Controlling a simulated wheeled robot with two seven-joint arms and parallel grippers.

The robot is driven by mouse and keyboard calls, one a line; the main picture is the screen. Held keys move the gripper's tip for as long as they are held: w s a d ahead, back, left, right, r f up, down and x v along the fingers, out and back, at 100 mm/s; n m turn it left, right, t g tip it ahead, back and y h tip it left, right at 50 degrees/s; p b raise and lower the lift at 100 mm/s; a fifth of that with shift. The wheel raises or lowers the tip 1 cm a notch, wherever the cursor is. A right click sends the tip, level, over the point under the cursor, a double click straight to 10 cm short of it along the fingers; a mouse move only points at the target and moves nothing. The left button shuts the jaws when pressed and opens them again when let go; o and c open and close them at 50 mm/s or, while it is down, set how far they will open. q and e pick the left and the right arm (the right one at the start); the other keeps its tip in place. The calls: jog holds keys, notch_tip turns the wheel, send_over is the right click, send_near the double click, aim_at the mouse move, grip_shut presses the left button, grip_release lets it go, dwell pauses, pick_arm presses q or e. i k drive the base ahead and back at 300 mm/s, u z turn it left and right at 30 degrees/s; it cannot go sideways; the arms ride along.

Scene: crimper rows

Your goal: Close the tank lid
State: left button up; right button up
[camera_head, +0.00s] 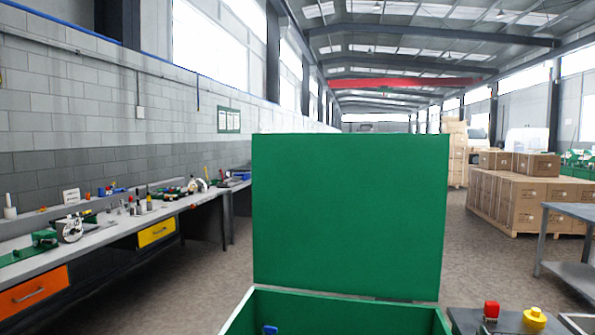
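The green tank lid (350,215) stands open and close to upright, filling the middle of the head view. Below it, the green tank (345,305) shows its rim and part of its inside at the bottom edge. A small blue object (269,329) shows inside the tank at the lower left. The rest of the tank is cut off by the frame. Neither of my grippers is in view.
A dark surface (460,318) with a red button (491,309) and a yellow knob (535,318) is right of the tank. A cluttered workbench (110,232) runs along the left wall. Boxes (520,203) and a metal table (575,212) stand right. Floor behind the lid looks clear.

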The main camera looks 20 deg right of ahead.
aim_at(356, 213)
jog(key=u, duration=1.35)
jog(key=i, duration=3.3)
jog(key=z, duration=2.75)
jog(key=i, duration=3.65)
jog(key=z, duration=0.1)
